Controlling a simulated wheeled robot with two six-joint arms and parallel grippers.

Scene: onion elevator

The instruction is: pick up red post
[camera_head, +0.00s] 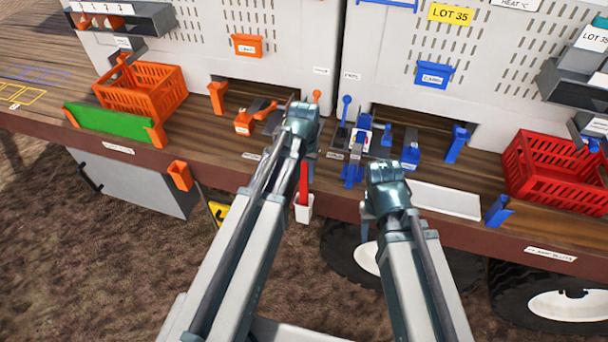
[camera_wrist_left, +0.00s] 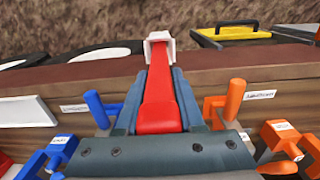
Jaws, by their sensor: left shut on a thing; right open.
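The red post (camera_head: 304,182) stands at the table's front edge, its lower end in a small white square holder (camera_head: 304,207). In the left wrist view, the red post (camera_wrist_left: 158,105) lies between the two grey fingers of my left gripper (camera_wrist_left: 161,88), which is shut on it. The white holder (camera_wrist_left: 157,42) is at the post's far end there. In the head view, my left gripper (camera_head: 301,120) is above the post and its fingers are mostly hidden. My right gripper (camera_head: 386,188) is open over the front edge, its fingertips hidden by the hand.
An orange crate (camera_head: 143,88) stands left and a red crate (camera_head: 560,165) right. Blue fixtures (camera_head: 410,150) and orange fixtures (camera_head: 243,122) crowd the middle of the table. A white tray (camera_head: 447,198) lies right of my right gripper. An orange holder (camera_head: 179,175) hangs at the front edge.

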